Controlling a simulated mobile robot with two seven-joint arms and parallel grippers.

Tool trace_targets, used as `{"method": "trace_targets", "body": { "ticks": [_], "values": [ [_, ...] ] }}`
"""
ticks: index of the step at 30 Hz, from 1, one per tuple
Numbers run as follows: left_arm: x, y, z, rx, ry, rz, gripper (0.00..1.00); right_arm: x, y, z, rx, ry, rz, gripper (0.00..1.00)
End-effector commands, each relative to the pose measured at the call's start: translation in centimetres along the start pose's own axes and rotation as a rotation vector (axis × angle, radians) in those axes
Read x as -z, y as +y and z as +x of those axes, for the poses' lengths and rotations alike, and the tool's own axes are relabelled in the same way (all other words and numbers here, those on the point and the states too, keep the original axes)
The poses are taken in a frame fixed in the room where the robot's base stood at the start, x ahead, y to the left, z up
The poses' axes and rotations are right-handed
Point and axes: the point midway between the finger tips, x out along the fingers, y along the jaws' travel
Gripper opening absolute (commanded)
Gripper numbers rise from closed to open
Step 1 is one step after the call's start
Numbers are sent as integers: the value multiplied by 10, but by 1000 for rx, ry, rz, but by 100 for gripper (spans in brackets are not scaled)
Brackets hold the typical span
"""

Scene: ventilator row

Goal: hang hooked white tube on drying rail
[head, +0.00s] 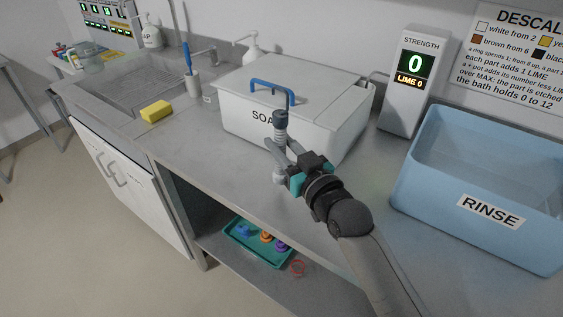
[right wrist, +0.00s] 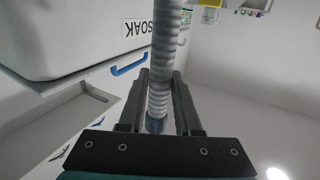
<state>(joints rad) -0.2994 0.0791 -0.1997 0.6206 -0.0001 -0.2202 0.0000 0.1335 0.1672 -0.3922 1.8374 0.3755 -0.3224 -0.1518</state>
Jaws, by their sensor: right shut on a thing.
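My right gripper (head: 279,158) is shut on a whitish ribbed tube (head: 281,138) and holds it upright in front of the SOAK box. The tube has a dark grey cuff at its top, and its lower end shows below the fingers. In the right wrist view the ribbed tube (right wrist: 164,60) stands between the two fingers (right wrist: 160,100). I cannot pick out the drying rail in either view. My left gripper is not in view.
The white SOAK box (head: 318,128) with a blue lid handle (head: 272,85) stands behind the tube. A yellow sponge (head: 156,111) lies left. A teal tray (head: 240,246) sits on the lower shelf.

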Motion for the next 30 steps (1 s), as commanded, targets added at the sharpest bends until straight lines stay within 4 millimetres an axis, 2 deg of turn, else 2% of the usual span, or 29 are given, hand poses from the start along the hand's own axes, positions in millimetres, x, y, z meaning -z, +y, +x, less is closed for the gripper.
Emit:
{"method": "trace_targets", "body": {
  "ticks": [3, 7, 19, 20, 27, 30],
  "values": [
    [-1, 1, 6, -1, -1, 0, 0, -20, 0, 0, 0, -5, 0, 0],
    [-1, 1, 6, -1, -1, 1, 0, -35, 0, 0, 0, -5, -1, 0],
    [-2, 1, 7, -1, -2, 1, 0, -40, 0, 0, 0, -2, 0, 0],
    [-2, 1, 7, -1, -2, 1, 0, -41, 0, 0, 0, -3, 0, 34],
    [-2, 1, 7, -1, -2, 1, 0, -40, 0, 0, 0, -2, 0, 61],
    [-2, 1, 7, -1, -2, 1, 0, -40, 0, 0, 0, -2, 0, 62]
  ]
}}
